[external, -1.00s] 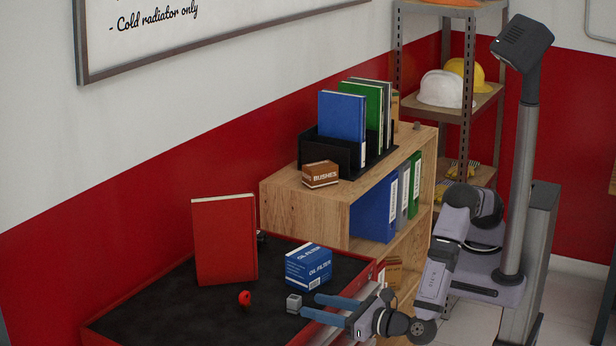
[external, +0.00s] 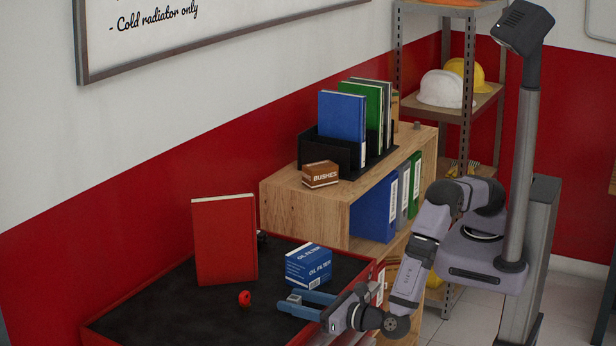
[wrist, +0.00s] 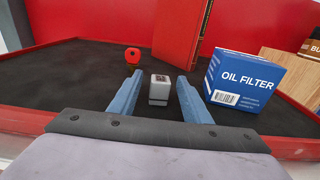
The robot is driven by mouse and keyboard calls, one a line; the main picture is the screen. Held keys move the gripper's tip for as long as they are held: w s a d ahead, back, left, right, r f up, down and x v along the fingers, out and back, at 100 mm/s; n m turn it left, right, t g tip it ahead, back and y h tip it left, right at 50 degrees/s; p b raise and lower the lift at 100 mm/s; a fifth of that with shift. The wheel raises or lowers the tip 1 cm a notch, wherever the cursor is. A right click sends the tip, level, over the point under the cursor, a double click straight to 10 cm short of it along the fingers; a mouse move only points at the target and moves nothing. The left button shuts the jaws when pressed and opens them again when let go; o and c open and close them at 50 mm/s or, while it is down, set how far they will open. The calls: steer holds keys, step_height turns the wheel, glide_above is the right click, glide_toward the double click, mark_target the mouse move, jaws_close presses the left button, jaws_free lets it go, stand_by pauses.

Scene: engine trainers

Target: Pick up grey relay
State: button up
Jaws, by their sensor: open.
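The grey relay (wrist: 159,89) is a small pale grey block standing on the dark mat of the red-rimmed tray. In the wrist view it sits between the two blue fingers of my gripper (wrist: 160,90), near the tips, with a gap on each side. My gripper also shows in the external view (external: 294,302), low over the front right part of the mat and open. There the grey relay (external: 295,298) is partly hidden by the fingers.
A blue oil filter box (wrist: 243,80) stands close to the right finger. A small red part (wrist: 132,57) lies beyond the left finger. A red book (external: 225,240) stands behind. The mat (external: 170,305) is clear at left.

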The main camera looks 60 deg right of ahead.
steer(key=shift+w, duration=0.45)
jaws_close()
steer(key=shift+r, duration=0.1)
